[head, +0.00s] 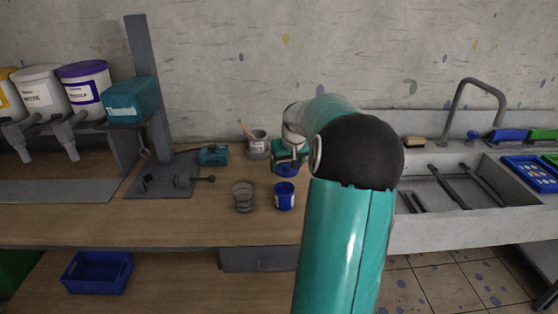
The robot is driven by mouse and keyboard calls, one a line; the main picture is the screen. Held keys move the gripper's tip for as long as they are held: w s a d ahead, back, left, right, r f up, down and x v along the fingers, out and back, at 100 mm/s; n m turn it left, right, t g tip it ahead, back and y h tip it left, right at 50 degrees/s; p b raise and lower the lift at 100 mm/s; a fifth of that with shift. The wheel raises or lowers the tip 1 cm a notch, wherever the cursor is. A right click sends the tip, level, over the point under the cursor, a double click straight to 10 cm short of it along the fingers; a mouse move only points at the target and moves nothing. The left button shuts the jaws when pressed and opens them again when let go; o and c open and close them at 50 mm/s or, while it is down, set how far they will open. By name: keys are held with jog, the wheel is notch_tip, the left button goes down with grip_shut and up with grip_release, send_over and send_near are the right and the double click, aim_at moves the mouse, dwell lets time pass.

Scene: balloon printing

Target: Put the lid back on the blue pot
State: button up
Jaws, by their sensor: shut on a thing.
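The blue pot (285,199) stands upright on the wooden worktop, with a pale label on its front. Its top looks uncovered. The blue lid (287,171) is in my gripper (289,165), just above the pot in the picture and apart from it. My gripper is shut on the lid; its fingers are small and partly hidden by the lid and my arm. The exact height of the lid over the worktop is hard to tell from this view.
A clear ribbed jar (243,198) stands close left of the pot. Behind are a grey pot (257,146) with a stick in it and a teal box (213,155). A stand (160,175) is left, a sink (450,192) right. The front worktop is clear.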

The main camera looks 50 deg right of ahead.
aim_at(286, 170)
jog(key=shift+w+f, duration=0.25)
jog(key=shift+w, duration=0.35)
jog(key=shift+s+f, duration=0.15)
jog(key=shift+s, duration=0.15)
jog(key=shift+f, duration=0.3)
jog(key=shift+w+a+f, duration=0.1)
jog(key=shift+f, duration=0.35)
jog(key=shift+s+f, duration=0.25)
jog(key=shift+f, duration=0.45)
jog(key=shift+w+f, duration=0.15)
jog(key=shift+f, duration=1.3)
jog(key=shift+f, duration=0.15)
jog(key=o, duration=1)
